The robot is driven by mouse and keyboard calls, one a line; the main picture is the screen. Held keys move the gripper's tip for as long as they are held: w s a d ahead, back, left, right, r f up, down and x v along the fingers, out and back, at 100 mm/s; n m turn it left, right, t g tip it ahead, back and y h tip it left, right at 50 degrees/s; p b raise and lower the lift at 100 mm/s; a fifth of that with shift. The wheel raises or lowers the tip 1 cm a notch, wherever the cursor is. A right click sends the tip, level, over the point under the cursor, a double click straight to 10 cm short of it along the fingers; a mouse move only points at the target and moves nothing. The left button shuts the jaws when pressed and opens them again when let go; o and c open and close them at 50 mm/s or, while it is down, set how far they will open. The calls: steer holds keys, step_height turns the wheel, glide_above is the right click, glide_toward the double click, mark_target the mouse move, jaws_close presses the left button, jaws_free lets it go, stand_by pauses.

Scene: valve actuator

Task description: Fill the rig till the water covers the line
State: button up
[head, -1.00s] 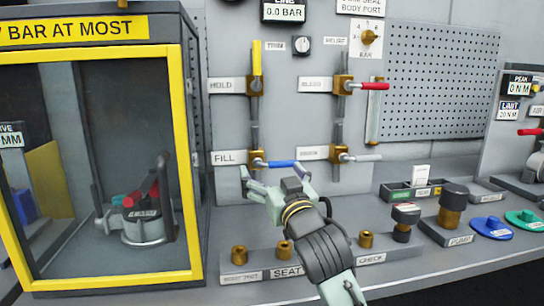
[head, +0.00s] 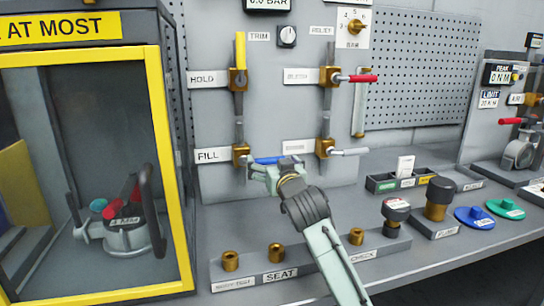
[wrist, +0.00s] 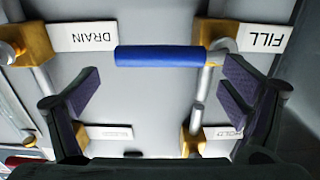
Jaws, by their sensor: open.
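The fill valve's blue handle (head: 270,160) points right from its brass body (head: 241,154), beside the FILL label (head: 208,155). In the wrist view the blue handle (wrist: 160,56) lies level across the gap between my fingers, just beyond the tips. My gripper (head: 275,172) is open and empty, close in front of the handle; its fingers (wrist: 160,80) stand apart in the wrist view. An upright tube with brass ends (head: 359,102) stands at the pegboard's left edge. I cannot make out water or a line in it.
Above FILL is the upright yellow hold lever (head: 240,60). The red lever (head: 358,78) and the grey drain lever (head: 348,152) point right. A yellow-framed cabinet (head: 175,170) stands left. Brass fittings (head: 276,252) stand on the low bench block below my arm.

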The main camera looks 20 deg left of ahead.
steer(key=shift+w+a, duration=0.35)
steer(key=shift+w, duration=0.1)
steer(key=c, duration=0.7)
steer(key=shift+d+r, duration=0.15)
steer(key=shift+d, duration=0.1)
steer(key=c, duration=0.9)
